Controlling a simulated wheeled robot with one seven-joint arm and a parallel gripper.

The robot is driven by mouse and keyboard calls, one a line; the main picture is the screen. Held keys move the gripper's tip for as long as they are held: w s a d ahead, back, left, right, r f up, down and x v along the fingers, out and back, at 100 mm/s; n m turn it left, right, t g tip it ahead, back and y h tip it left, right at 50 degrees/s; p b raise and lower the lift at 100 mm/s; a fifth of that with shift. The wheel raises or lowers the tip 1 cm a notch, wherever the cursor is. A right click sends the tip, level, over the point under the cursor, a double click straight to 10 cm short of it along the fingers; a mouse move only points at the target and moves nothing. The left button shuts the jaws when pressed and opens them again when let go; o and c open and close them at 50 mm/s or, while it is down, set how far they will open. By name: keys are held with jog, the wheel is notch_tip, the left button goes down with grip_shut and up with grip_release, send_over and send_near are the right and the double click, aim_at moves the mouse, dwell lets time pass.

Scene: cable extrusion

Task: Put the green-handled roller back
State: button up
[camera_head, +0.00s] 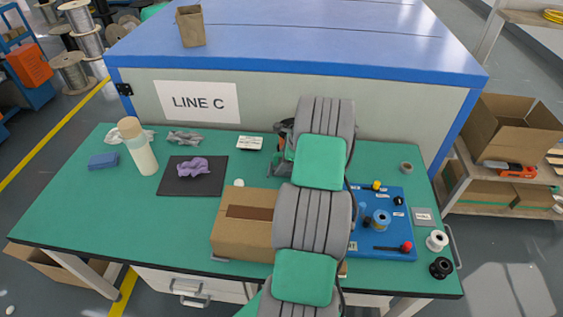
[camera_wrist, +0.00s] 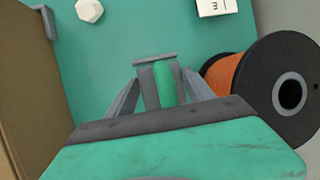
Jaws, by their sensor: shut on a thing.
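In the wrist view, my gripper (camera_wrist: 158,88) is shut on a narrow green piece, which I take to be the green handle of the roller (camera_wrist: 164,84). Most of the roller is hidden between the fingers. In the head view, my arm crosses the middle of the bench and hides the gripper and roller. A blue board (camera_head: 394,249) with several labelled places lies at the right of the bench.
An orange spool with black flanges (camera_wrist: 290,92) stands close right of my gripper. A cardboard box (camera_head: 238,236) lies left of my arm. A dark mat (camera_head: 208,187) with purple cloth, a bottle (camera_head: 143,155) and a blue block (camera_head: 103,161) are further left. The green bench's front left is clear.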

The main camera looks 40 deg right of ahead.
jog(key=shift+s+a+f, duration=0.15)
jog(key=shift+f, duration=0.3)
jog(key=shift+c, duration=1.4)
jog(key=o, duration=1.3)
jog(key=shift+f, duration=0.15)
jog(key=shift+o, duration=0.5)
jog(key=shift+f, duration=0.1)
jog(key=shift+o, duration=1.2)
jog(key=shift+r, duration=0.4)
jog(key=w+v, duration=0.1)
jog(key=v, duration=1.2)
jog(key=w+a+r+n, duration=0.2)
jog(key=a+r+n, duration=0.15)
jog(key=a, duration=0.35)
jog(key=w+a+r+n, duration=0.2)
jog(key=a+r+n, duration=0.15)
jog(key=a, duration=0.25)
jog(key=s+a+r+n+g+h, duration=0.1)
jog(key=s+a+r+n, duration=0.15)
jog(key=a+n, duration=0.65)
jog(key=s+a+r+n, duration=0.2)
jog(key=s+a+n, duration=0.2)
jog(key=a, duration=0.9)
jog(key=s+a+n, duration=0.6)
jog(key=s+n, duration=0.1)
jog(key=n, duration=0.1)
jog(key=shift+s+a+f+b, duration=0.25)
jog(key=shift+s+f+b, duration=0.1)
jog(key=shift+s+f, duration=0.1)
